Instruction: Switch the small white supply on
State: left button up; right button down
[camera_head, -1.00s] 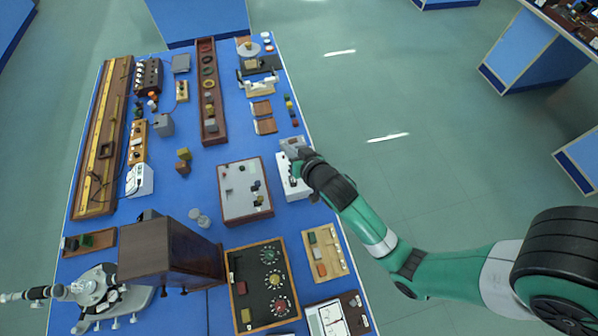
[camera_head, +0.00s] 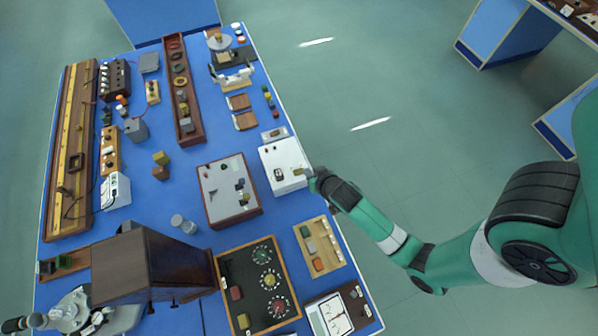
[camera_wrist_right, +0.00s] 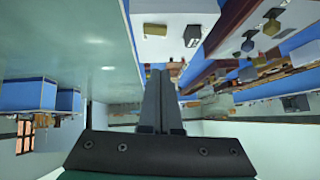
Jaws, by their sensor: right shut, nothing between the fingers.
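The small white supply (camera_head: 285,165) is a white box near the bench's right edge. On its top are a dark switch-like part (camera_head: 278,175) and a small tan part (camera_head: 298,171). In the right wrist view the supply (camera_wrist_right: 172,12) is at the top, with the tan part (camera_wrist_right: 155,30) and the dark part (camera_wrist_right: 192,36) on its face. My right gripper (camera_head: 311,174) is shut and empty at the supply's right edge; its fingers (camera_wrist_right: 158,72) show together in the wrist view. I cannot tell whether they touch the supply.
A wood-sided panel with a white top (camera_head: 228,190) stands left of the supply. A small grey-white item (camera_head: 274,134) lies behind it. A wooden board with coloured blocks (camera_head: 319,248) lies in front. Open floor (camera_head: 400,80) is to the right.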

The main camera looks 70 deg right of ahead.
jog(key=b, duration=0.2)
send_over(296, 173)
jog(key=s, duration=0.2)
jog(key=f, duration=0.5)
jog(key=shift+w+a+f, duration=0.1)
jog(key=shift+a+f, duration=0.1)
jog(key=shift+f, duration=0.1)
jog(key=f, duration=0.2)
jog(key=shift+w+a+f, duration=0.1)
jog(key=shift+a+f, duration=0.1)
jog(key=shift+f, duration=0.15)
jog(key=shift+f+b, duration=0.35)
jog(key=shift+f, duration=0.15)
jog(key=shift+w+a+f+b, duration=0.1)
jog(key=shift+f+b, duration=0.35)
jog(key=shift+a, duration=0.15)
